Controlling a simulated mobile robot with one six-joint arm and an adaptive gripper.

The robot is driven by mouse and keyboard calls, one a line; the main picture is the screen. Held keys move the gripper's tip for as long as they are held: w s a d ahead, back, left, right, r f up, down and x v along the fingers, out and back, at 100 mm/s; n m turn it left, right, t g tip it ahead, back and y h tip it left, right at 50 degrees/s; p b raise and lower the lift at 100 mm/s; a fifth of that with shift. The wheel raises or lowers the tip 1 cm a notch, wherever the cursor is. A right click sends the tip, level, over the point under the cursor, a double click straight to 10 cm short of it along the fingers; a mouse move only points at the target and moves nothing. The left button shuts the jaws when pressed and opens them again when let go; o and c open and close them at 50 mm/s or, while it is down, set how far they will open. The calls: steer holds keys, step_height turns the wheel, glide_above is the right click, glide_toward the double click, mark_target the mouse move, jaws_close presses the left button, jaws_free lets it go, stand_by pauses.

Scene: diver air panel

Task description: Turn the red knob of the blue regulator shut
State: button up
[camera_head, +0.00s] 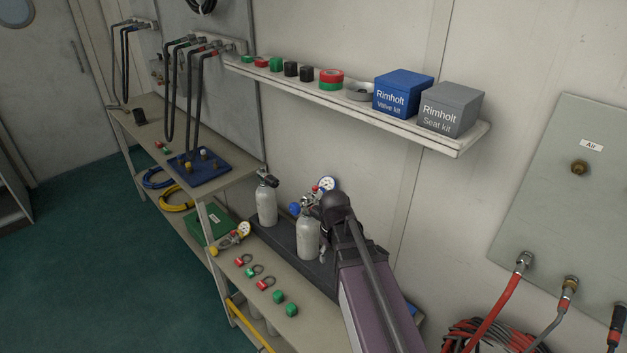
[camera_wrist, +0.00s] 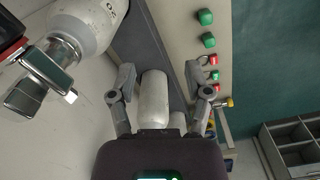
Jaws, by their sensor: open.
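In the head view, a regulator with a white-faced gauge (camera_head: 327,184), a blue part (camera_head: 294,208) and a small red part (camera_head: 315,188) sits at the top of the nearer grey cylinder (camera_head: 308,236). My wrist partly covers it. I cannot make out the red knob's position. In the wrist view, my gripper (camera_wrist: 160,73) is open, with fingers spread on either side of a pale cylinder (camera_wrist: 153,100). I cannot tell whether they touch it. A larger cylinder (camera_wrist: 90,22) with a metal valve (camera_wrist: 42,80) is at upper left. A red-edged dark piece (camera_wrist: 10,45) is cut off there.
Another cylinder (camera_head: 267,203) stands behind. A second gauge with yellow fittings (camera_head: 232,238) lies on the bench, near red and green tags. A wall shelf (camera_head: 350,107) holding boxes is above. Hoses hang from the right panel (camera_head: 563,190).

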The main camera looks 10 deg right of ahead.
mark_target(315, 187)
steer(key=w+r+n+p, duration=0.4)
steer(key=w, duration=0.3)
steer(key=w+r+n+p, duration=0.4)
steer(key=w+r, duration=0.1)
steer(key=w, duration=0.3)
steer(key=w+r+n+p, duration=0.3)
steer(key=w+r+p, duration=0.1)
steer(key=w, duration=0.4)
steer(key=shift+w+r+n, duration=0.25)
steer(key=shift+n, duration=0.15)
steer(key=shift+w+r+n+p, duration=0.15)
steer(key=shift+w+n+p, duration=0.15)
steer(key=shift+w, duration=0.1)
steer(key=shift+f+b, duration=0.25)
steer(key=shift+b, duration=0.05)
step_height(315, 187, down, 7)
steer(key=b, duration=0.7)
